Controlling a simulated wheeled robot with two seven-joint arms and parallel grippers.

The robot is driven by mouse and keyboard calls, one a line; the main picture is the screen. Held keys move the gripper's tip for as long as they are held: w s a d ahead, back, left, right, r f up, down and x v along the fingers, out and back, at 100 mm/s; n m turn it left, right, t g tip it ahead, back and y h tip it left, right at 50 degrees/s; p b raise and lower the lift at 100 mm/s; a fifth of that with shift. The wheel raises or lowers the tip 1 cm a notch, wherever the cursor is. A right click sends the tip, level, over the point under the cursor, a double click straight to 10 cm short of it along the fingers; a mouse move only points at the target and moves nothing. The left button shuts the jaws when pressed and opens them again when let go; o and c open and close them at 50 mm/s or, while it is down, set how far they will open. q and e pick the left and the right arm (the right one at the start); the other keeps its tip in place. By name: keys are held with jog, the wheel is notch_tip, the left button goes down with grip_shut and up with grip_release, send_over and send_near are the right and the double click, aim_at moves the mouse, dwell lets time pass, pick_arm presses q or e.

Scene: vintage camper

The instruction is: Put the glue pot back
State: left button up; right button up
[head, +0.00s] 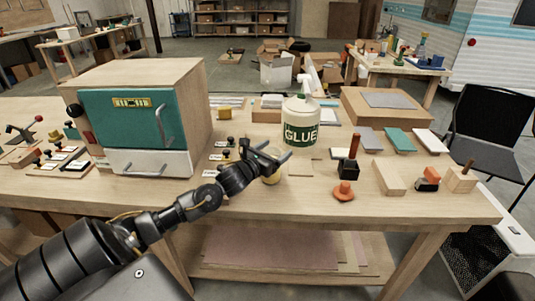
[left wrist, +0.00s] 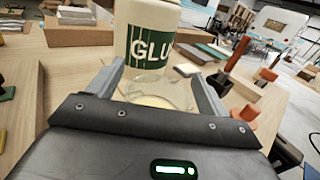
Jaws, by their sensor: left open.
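A small clear glass pot (head: 271,178) with pale yellow contents stands on the workbench, partly hidden by my left gripper (head: 277,152). In the left wrist view the glass pot (left wrist: 157,93) is between the two open fingers, and I see no firm grip on it. A large cream bottle with a green GLUE label (head: 301,124) stands upright just behind; it also shows in the left wrist view (left wrist: 150,35), beyond the pot. A thin wooden square (head: 300,167) lies to the right of the pot. My right gripper is not in view.
A teal-fronted cabinet (head: 130,118) stands left of my arm. Small labelled items (head: 222,150) lie between it and the gripper. To the right are an orange-based tool (head: 344,191), a black-based brush (head: 349,165) and wooden blocks (head: 390,178). The front bench strip is mostly clear.

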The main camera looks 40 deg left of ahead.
pick_arm(q)
jog(key=s+b, duration=0.3)
jog(key=s, duration=0.9)
jog(key=shift+d, duration=0.15)
